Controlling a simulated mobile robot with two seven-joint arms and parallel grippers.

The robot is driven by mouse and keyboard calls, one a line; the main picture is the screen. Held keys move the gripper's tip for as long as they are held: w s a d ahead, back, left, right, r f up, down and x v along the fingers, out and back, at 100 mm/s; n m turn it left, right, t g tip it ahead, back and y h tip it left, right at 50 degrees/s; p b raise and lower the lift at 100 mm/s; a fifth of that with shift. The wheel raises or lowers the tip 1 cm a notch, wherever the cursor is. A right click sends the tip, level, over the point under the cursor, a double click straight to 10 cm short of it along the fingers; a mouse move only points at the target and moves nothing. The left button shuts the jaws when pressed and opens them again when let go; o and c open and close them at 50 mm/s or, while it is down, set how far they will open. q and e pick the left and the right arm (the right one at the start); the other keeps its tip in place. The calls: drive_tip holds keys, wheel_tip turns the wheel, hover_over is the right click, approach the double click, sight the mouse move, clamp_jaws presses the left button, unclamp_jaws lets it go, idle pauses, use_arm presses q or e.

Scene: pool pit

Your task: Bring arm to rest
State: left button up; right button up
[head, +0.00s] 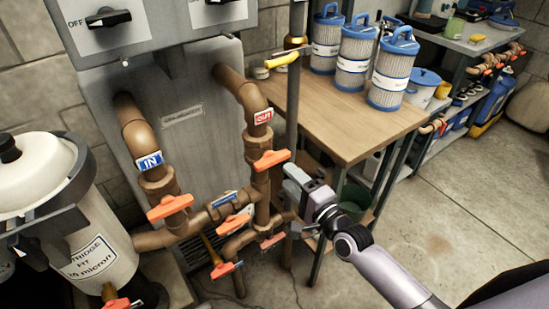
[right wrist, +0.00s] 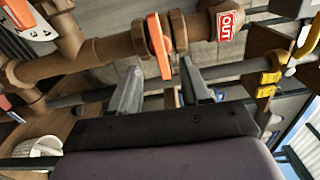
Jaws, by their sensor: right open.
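My right arm (head: 385,272) reaches in from the lower right in the head view. Its gripper (head: 290,200) is beside the brown pipe under the red OUT tag (head: 263,117). The right wrist view shows its two grey fingers (right wrist: 163,88) apart, with nothing held between them. An orange valve handle (right wrist: 159,46) on the pipe lies just beyond the fingertips in that view. In the head view an orange handle (head: 271,160) sits on the OUT pipe, a little above and left of the gripper. I cannot tell whether the fingers touch the pipe. My left gripper is not in view.
A wooden table (head: 345,125) with several filter cartridges (head: 354,58) stands behind my right gripper. A grey post (head: 293,105) rises close to the gripper. More pipes with orange handles (head: 170,207) and a filter tank (head: 100,250) are at left. The floor (head: 450,200) at right is clear.

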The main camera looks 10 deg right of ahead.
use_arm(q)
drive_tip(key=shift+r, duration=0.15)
use_arm(e)
drive_tip(key=shift+s+d, duration=0.2)
drive_tip(key=shift+s, duration=0.25)
